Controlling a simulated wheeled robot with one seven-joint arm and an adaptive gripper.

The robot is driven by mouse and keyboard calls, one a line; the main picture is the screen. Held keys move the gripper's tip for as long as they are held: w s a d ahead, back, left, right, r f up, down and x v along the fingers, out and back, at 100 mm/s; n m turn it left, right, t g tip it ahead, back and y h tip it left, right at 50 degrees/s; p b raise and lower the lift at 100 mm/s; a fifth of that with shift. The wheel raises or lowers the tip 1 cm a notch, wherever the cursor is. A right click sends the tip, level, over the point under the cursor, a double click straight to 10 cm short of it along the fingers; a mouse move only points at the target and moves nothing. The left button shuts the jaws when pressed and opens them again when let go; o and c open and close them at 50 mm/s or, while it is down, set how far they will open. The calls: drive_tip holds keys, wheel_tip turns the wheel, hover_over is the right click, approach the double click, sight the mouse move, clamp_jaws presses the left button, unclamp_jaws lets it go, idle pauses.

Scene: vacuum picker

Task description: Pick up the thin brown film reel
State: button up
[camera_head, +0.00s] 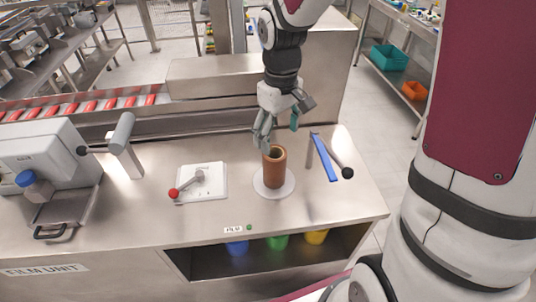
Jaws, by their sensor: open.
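The brown film reel (274,170) is an upright brown cylinder with an open, hollow top. It stands on a round white base (260,190) on the steel worktable. My gripper (277,132) hangs just above and behind the reel's top, pointing down. Its fingers are spread, one to the left and one to the right, and nothing shows between them. I cannot tell whether the left finger touches the reel's rim.
A white plate with a red-knobbed lever (200,184) is left of the reel. A blue bar (323,158) and a black knob (347,173) are to its right. A white film machine (40,155) fills the left side. Coloured bins sit under the table.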

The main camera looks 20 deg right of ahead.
sight(274, 164)
wheel_tip(274, 164, down, 7)
drive_tip(key=shift+a+r, duration=0.1)
drive_tip(key=f, duration=0.4)
drive_tip(key=shift+w+a, duration=0.2)
drive_tip(key=shift+w, duration=0.2)
drive_tip(key=shift+f, duration=0.6)
drive_tip(key=shift+c, duration=0.6)
drive_tip(key=c, duration=1.3)
